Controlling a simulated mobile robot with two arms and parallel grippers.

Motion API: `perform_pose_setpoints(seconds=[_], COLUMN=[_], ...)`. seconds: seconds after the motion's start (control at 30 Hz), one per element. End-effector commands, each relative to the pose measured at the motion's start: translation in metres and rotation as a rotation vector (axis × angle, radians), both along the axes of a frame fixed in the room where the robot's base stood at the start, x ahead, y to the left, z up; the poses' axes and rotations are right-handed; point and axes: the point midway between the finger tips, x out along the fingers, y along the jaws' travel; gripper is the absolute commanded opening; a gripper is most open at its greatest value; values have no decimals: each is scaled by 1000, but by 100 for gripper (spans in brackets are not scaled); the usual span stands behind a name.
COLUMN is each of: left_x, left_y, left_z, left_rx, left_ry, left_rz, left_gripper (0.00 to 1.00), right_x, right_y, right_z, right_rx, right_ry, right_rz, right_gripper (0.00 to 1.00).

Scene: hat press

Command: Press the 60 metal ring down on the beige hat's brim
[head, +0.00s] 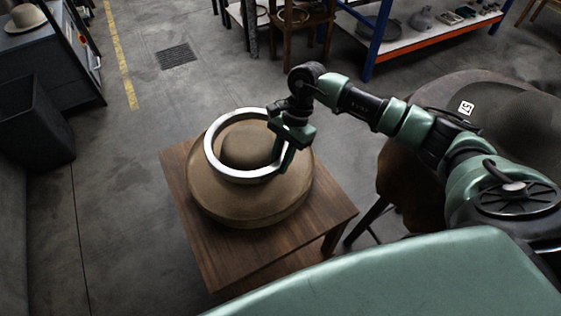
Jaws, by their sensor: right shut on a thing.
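The beige hat (248,207) sits brim down on a small wooden table, its rounded crown pointing up. The metal ring (213,163) is a silvery band around the crown in this view. It appears to be above the brim, but I cannot tell how large the gap is. My right gripper (285,160) is shut on the ring at its right side, with the arm reaching in from the right. No number is readable on the ring. My left gripper is not in view.
The wooden table (215,262) has bare corners around the hat. At right, a large dark round piece (467,90) with a "57" tag (466,108) stands near my right arm. A dark bin (33,125) is at left. Shelves (405,50) stand at the back.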

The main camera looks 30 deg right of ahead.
Motion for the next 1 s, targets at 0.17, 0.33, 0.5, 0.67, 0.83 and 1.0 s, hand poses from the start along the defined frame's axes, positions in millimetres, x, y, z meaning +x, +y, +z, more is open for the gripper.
perform_pose_setpoints(seconds=[0.17,0.33,0.5,0.67,0.83,1.0], left_x=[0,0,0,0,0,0], left_y=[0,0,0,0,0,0], left_z=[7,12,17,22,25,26], left_rx=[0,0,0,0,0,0], left_ry=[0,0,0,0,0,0], left_rz=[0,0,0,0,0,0], left_gripper=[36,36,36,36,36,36], right_x=[1,1,1,1,1,1], right_y=[0,0,0,0,0,0], right_z=[15,27,38,49,57,59], right_rx=[0,2,2,2,2,1], right_ry=[-4,-4,-5,-5,-4,-3], right_rz=[-1,0,1,0,0,1], right_gripper=[0,0,0,0,0,0])
